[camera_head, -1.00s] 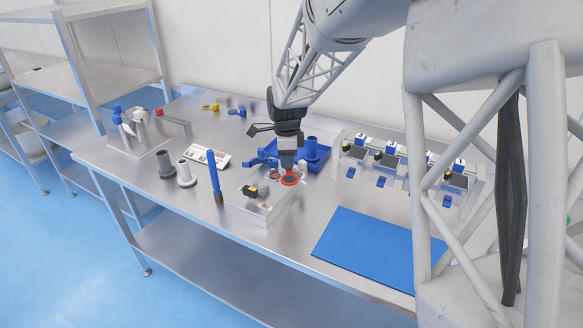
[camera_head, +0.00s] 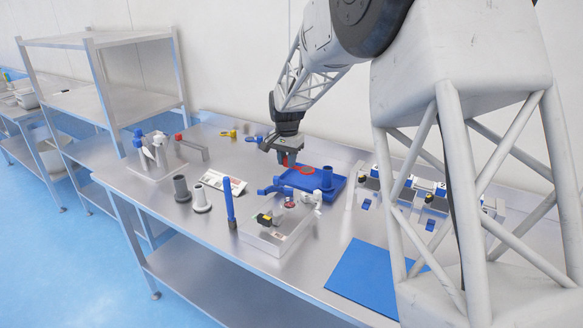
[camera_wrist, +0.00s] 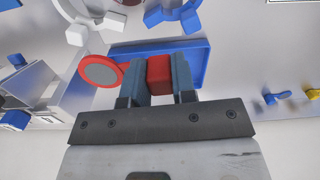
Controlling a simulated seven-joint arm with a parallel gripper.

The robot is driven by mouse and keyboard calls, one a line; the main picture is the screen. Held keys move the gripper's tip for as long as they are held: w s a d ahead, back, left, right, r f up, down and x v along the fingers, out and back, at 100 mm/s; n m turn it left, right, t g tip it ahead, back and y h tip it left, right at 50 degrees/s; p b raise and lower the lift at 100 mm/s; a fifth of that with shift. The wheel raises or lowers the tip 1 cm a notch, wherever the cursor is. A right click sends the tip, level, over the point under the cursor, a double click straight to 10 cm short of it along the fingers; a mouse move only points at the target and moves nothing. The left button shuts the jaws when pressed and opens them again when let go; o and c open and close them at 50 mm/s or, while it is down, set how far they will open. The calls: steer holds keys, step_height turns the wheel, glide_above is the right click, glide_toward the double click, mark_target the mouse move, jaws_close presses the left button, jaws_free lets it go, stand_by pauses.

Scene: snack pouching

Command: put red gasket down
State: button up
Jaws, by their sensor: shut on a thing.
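My gripper (camera_head: 287,160) is shut on a red block-like part of the red gasket (camera_head: 305,170), above the blue tray (camera_head: 297,183). In the wrist view the red block (camera_wrist: 159,72) sits between the two fingers, and the round red ring (camera_wrist: 100,70) is to their left with grey showing inside it. The blue tray (camera_wrist: 200,60) lies beyond the fingertips there. The gasket looks held up over the tray; I cannot tell the exact gap.
A blue cup (camera_head: 327,177) stands at the tray's right end, and a blue valve-like part (camera_head: 270,189) is at its left front. A clear box (camera_head: 278,236) stands in front. A blue mat (camera_head: 365,275) lies bare at right front. White bottles (camera_head: 160,147) stand at left.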

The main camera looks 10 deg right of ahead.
steer(key=w+n, duration=0.6)
steer(key=n, duration=0.2)
steer(key=w+d+f+n, duration=0.4)
steer(key=d+f+n, duration=0.2)
steer(key=n, duration=0.3)
steer(key=shift+d+f, duration=0.3)
steer(key=shift+f, duration=0.2)
steer(key=shift+f, duration=0.15)
steer(key=shift+f, duration=3.2)
steer(key=shift+f, duration=0.6)
steer(key=o, duration=1)
